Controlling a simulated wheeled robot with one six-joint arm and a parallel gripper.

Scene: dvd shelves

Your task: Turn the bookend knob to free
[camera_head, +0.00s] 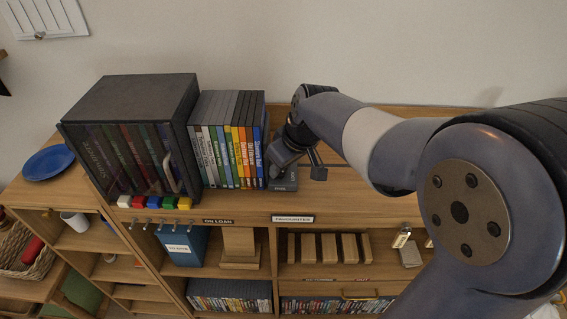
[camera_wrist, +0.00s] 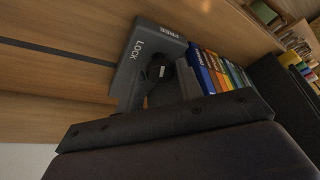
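The dark grey bookend (camera_head: 287,183) stands on the shelf top at the right end of the DVD row. In the wrist view the bookend (camera_wrist: 148,45) shows white "LOCK" and "FREE" labels, with a dark round knob (camera_wrist: 160,70) below "LOCK". My gripper (camera_head: 295,168) is over the bookend, pointing down. In the wrist view its fingers (camera_wrist: 158,88) stand apart on either side of the knob. I cannot tell whether either finger touches it. The knob's pointing direction is unclear, and the head view hides the knob behind my gripper.
Upright DVDs (camera_head: 230,140) stand directly left of the bookend, beside a dark glass-fronted case (camera_head: 135,135). Coloured blocks (camera_head: 153,202) line the front edge. The wooden shelf top (camera_head: 350,205) is clear to the right, with a dark slot running along it.

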